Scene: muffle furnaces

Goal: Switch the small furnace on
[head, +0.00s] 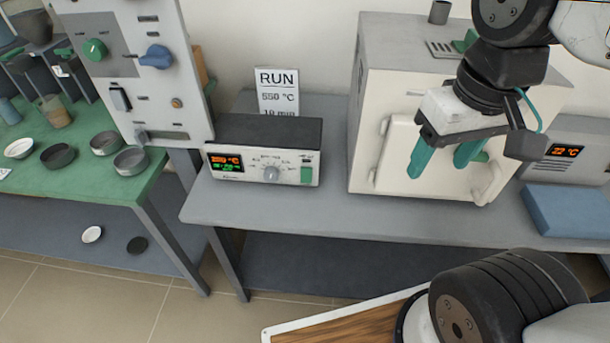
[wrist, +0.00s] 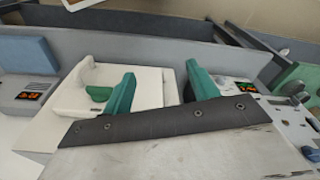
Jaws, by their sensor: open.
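A cream box furnace (head: 362,130) with a closed front door (head: 396,150) and a pale handle (head: 490,185) stands on the grey bench. Left of it is a dark-topped control box (head: 265,130) with a lit orange and green display (head: 227,163), a grey dial (head: 271,174) and a green switch (head: 307,175). The switch's position is too small to tell. My gripper (head: 445,160) has green fingers, open and empty, in front of the furnace door. In the wrist view my gripper (wrist: 161,90) is apart from the control box (wrist: 236,88), which shows at right.
A tall panel (head: 135,60) with green and blue knobs stands at left, beside a green bench (head: 90,190) with several dishes. At right are another unit showing 22 °C (head: 565,151) and a blue block (head: 567,210).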

